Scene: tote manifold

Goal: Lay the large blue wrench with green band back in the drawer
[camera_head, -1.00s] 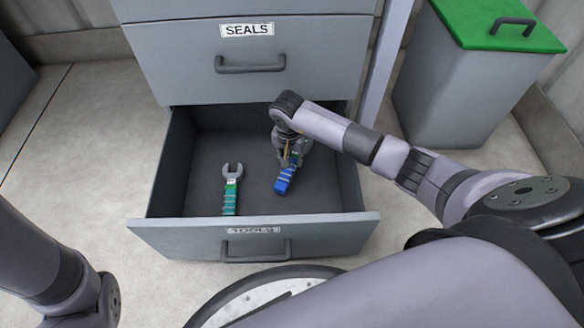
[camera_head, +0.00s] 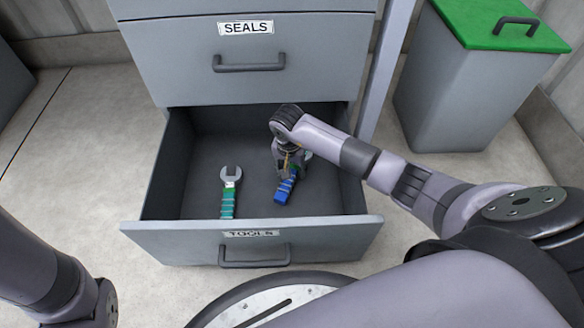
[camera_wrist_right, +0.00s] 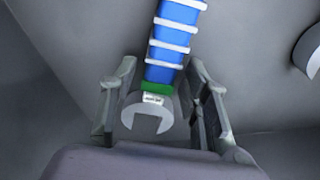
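The large blue wrench (camera_head: 284,192) lies in the open bottom drawer (camera_head: 190,228), right of its middle, its blue handle toward the drawer front. The right wrist view shows its blue handle with pale rings (camera_wrist_right: 172,42), a green band and a grey open jaw. My right gripper (camera_head: 290,168) is down in the drawer over the jaw end. In the right wrist view its two fingers (camera_wrist_right: 160,108) stand apart on either side of the jaw, with gaps. The gripper hides part of the wrench in the head view. My left gripper is out of view; only part of that arm shows.
A teal-green wrench (camera_head: 228,198) lies in the drawer's left part, jaw toward the back. The SEALS drawer (camera_head: 300,82) above is shut. A grey bin with a green lid (camera_head: 490,25) stands to the right. The drawer floor between the wrenches is clear.

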